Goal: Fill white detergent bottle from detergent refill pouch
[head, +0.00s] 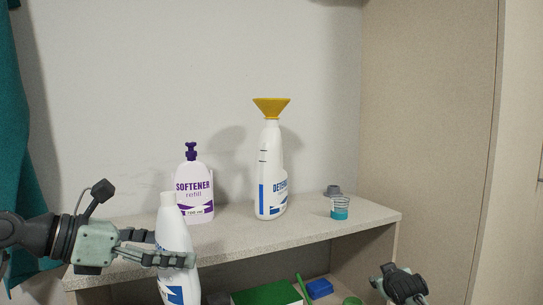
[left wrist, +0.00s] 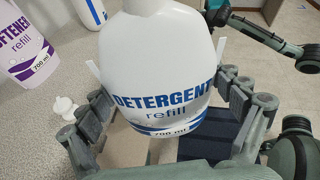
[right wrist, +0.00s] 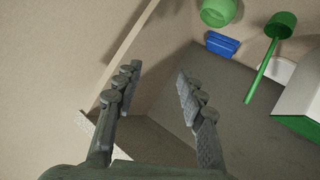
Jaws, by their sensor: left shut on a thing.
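The white detergent bottle (head: 271,185) stands upright on the shelf, with a yellow funnel (head: 271,106) in its mouth. My left gripper (head: 185,258) is shut around the white detergent refill pouch (head: 172,235), in front of the shelf edge and left of the bottle. The pouch is nearly upright, leaning slightly. In the left wrist view the pouch (left wrist: 165,65) reads "DETERGENT refill 700 ml" between the fingers. My right gripper (head: 408,290) is low at the right, below the shelf top. The right wrist view shows its fingers (right wrist: 158,75) apart with nothing between them.
A softener refill pouch (head: 195,188) with a purple cap stands behind the held pouch. A small white cap-like piece (left wrist: 62,108) lies on the shelf. A teal cup (head: 339,207) and a grey piece (head: 333,190) sit right of the bottle. Green and blue items (head: 268,294) lie below.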

